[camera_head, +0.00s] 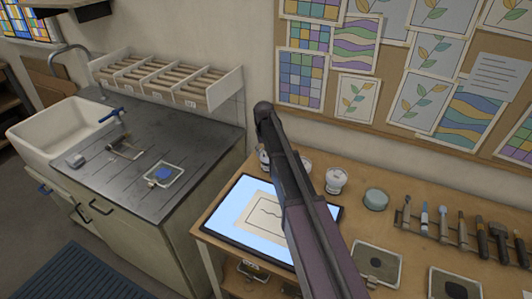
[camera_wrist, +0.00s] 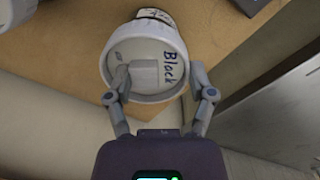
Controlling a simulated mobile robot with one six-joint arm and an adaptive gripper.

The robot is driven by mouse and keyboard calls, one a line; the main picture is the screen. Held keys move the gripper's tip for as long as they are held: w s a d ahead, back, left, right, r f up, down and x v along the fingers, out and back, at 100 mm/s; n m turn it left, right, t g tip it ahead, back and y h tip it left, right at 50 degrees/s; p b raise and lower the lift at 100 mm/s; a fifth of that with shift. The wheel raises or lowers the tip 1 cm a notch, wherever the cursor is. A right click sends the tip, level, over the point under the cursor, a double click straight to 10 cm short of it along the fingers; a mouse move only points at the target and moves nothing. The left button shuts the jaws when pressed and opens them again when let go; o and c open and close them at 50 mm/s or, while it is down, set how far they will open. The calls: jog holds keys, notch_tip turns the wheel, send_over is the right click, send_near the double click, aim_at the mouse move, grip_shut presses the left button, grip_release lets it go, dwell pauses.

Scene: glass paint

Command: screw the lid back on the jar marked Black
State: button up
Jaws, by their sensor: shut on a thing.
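In the wrist view my gripper (camera_wrist: 160,84) is shut on a round white lid (camera_wrist: 143,48) with "Black" written in dark letters on its top. Its fingers reach the lid at the left and right. Past the lid's far edge a small part of a white piece with dark marks (camera_wrist: 155,15) shows, probably the jar; most of it is hidden. I cannot tell whether the lid touches it. In the head view my arm covers the gripper, and a pale jar (camera_head: 264,157) shows partly beside it at the back of the wooden table.
A white jar (camera_head: 336,182) and a pale green round thing (camera_head: 376,198) stand right of my arm. A lit light panel (camera_head: 235,232) with a drawing lies left of it. A tool rack (camera_head: 462,240) is at the right. The wall (camera_head: 258,100) rises close behind.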

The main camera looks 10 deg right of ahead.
jog(key=shift+m, duration=0.3)
jog(key=shift+w+m, duration=0.15)
jog(key=shift+m, duration=0.95)
jog(key=shift+w+d+m, duration=0.1)
jog(key=shift+w+m, duration=0.1)
jog(key=shift+m, duration=1.7)
jog(key=o, duration=1.1)
jog(key=shift+f, duration=0.1)
jog(key=shift+o, duration=0.2)
jog(key=shift+r+p, duration=3)
jog(key=shift+r, duration=0.05)
